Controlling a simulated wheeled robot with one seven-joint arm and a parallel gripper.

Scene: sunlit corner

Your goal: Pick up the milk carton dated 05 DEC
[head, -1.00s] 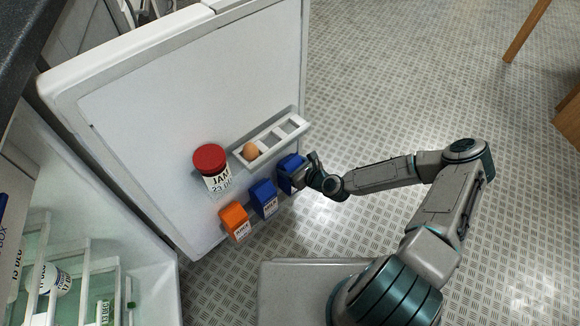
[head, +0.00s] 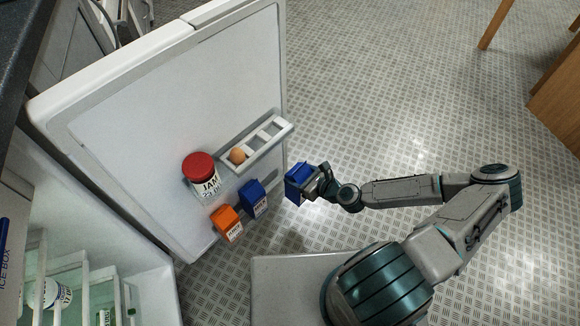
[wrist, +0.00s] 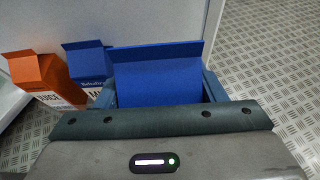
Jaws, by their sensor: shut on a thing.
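My gripper (head: 314,184) is shut on a blue carton (head: 297,186) and holds it in the air, to the right of the open fridge door. The held carton (wrist: 157,80) fills the middle of the wrist view between my fingers. Its date cannot be read in either view. A second blue carton (head: 253,199) stands in the lower door shelf; it also shows in the wrist view (wrist: 88,65), left of the held one. Its small label is not readable.
An orange juice carton (head: 228,223) stands beside the second blue carton. A jam jar (head: 202,177) with a red lid and an egg rack (head: 268,140) with one egg (head: 238,155) are on the fridge door (head: 165,110). Open floor (head: 400,110) lies to the right.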

